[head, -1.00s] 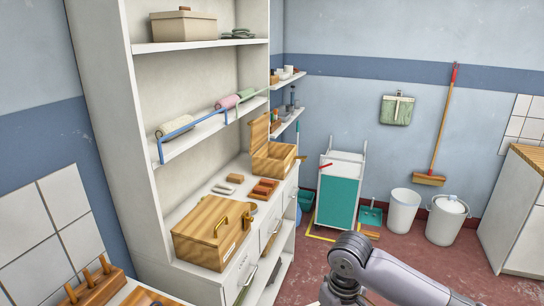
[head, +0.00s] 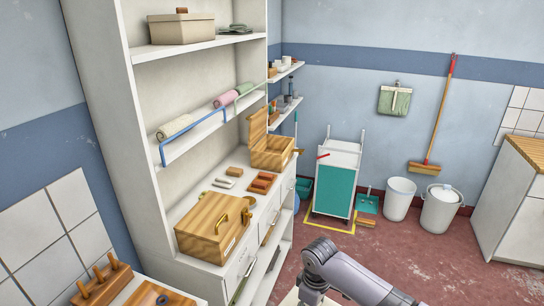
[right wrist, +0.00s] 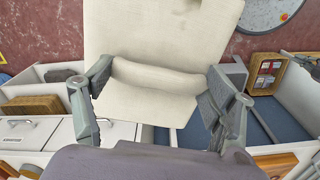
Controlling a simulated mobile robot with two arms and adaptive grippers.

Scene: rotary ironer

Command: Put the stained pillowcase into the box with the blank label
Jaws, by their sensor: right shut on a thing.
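In the right wrist view my right gripper (right wrist: 160,82) is shut on a cream cloth (right wrist: 160,32), with a finger at each side of its folded part. The cloth hangs out past the fingers; I see no clear stain on it. In the head view only my right arm shows at the bottom, with a bit of pale cloth (head: 306,298) beside it. A shut wooden box (head: 203,230) with brass fittings stands at the front of the cabinet counter; its small pale label (head: 231,246) is too small to read. An open wooden box (head: 270,158) stands farther back, lid raised. My left gripper is out of view.
Small blocks and a reddish tray (head: 262,183) lie between the boxes. Rolled cloths (head: 175,126) lie on the shelf above, behind a blue rail (head: 190,134). A teal-fronted cart (head: 334,185) and white buckets (head: 399,198) stand beyond. Red floor is open right of the cabinet.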

